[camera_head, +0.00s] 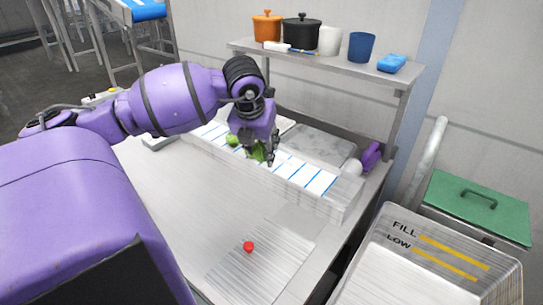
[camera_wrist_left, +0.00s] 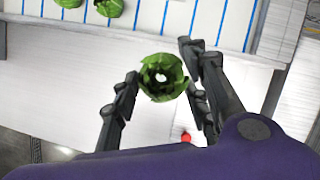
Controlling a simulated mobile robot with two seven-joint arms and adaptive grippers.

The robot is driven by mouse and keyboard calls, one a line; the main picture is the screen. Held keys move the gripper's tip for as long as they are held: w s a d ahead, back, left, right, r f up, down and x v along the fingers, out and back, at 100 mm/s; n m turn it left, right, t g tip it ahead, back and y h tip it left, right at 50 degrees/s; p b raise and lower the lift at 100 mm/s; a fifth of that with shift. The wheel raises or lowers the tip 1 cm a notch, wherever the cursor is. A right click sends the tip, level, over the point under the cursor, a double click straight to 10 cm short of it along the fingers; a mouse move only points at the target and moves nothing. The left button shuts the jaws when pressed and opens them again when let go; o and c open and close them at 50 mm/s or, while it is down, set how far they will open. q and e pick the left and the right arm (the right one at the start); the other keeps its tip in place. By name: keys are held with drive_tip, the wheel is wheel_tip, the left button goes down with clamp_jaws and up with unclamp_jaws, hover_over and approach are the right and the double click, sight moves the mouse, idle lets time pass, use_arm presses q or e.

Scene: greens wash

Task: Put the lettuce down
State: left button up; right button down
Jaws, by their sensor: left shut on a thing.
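My left gripper (camera_head: 264,152) is shut on a green lettuce (camera_head: 259,154). In the left wrist view the lettuce (camera_wrist_left: 161,92) sits between the two fingers (camera_wrist_left: 164,96), with its pale round core facing the camera. The gripper holds it near the long white tray with blue dividing lines (camera_head: 318,183); whether it touches the tray I cannot tell. Another green lettuce (camera_head: 232,140) lies in the tray to the left. The left wrist view shows two lettuces (camera_wrist_left: 109,8) in the tray at its top left. My right gripper is not in view.
A small red thing (camera_head: 249,246) lies on a ridged area (camera_head: 268,270) at the table's front. A shelf behind holds an orange pot (camera_head: 266,27), a black pot (camera_head: 301,31) and a blue cup (camera_head: 360,47). A tub marked FILL and LOW (camera_head: 385,270) stands at right.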

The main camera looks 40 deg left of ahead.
use_arm(q)
drive_tip(key=w+a+f, duration=0.1)
drive_tip(key=w+f, duration=0.1)
drive_tip(key=w, duration=0.1)
drive_tip(key=w+a+f, duration=0.1)
drive_tip(key=w+f, duration=0.2)
drive_tip(key=w+a+f, duration=0.1)
drive_tip(key=w+f, duration=0.1)
drive_tip(key=w, duration=0.2)
drive_tip(key=shift+f, duration=0.55)
drive_tip(key=shift+s+x, duration=0.15)
drive_tip(key=shift+x, duration=0.7)
drive_tip(key=shift+s+x, duration=0.2)
drive_tip(key=shift+x, duration=0.7)
drive_tip(key=shift+d+f, duration=0.2)
drive_tip(key=shift+f, duration=0.05)
drive_tip(key=shift+f, duration=0.15)
drive_tip(key=o, duration=1.3)
